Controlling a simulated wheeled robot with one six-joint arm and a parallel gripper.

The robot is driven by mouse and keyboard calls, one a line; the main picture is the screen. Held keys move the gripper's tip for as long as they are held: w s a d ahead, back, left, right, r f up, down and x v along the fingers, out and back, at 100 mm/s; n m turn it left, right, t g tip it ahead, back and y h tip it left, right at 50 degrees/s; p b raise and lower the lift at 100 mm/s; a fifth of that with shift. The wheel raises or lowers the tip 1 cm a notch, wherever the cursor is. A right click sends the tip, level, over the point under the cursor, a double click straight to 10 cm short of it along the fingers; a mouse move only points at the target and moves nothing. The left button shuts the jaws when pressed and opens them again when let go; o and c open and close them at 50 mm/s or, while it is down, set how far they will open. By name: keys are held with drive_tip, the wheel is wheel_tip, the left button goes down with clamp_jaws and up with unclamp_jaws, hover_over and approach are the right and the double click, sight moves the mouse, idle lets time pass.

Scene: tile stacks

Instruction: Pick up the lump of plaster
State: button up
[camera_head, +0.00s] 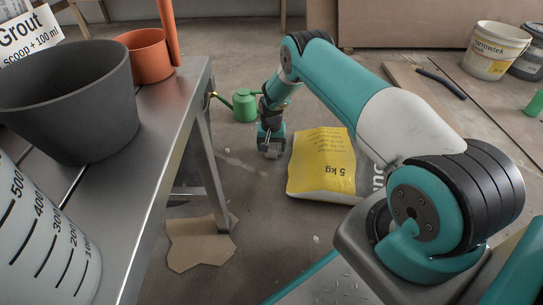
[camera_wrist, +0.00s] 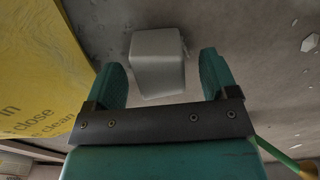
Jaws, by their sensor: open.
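The lump of plaster (camera_wrist: 157,62) is a pale grey block with a flat face in the wrist view. It lies on the floor between the fingertips of my gripper (camera_wrist: 160,66), with a visible gap on each side. My gripper is open, with one teal finger to the left of the lump and one to the right. In the head view my gripper (camera_head: 271,138) reaches down to the floor beside the yellow bag. There the lump is small and mostly hidden by the gripper.
A yellow 5 kg bag (camera_head: 322,164) lies close to the right of my gripper. A green watering can (camera_head: 244,105) stands behind it. A metal table (camera_head: 150,150) with buckets is at the left. Small pale chips (camera_wrist: 309,42) and a cardboard piece (camera_head: 196,247) lie on the floor.

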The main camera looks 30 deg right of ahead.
drive_tip(key=shift+f, duration=0.55)
drive_tip(key=shift+r, duration=0.15)
drive_tip(key=c, duration=1.1)
drive_tip(key=shift+o, duration=0.2)
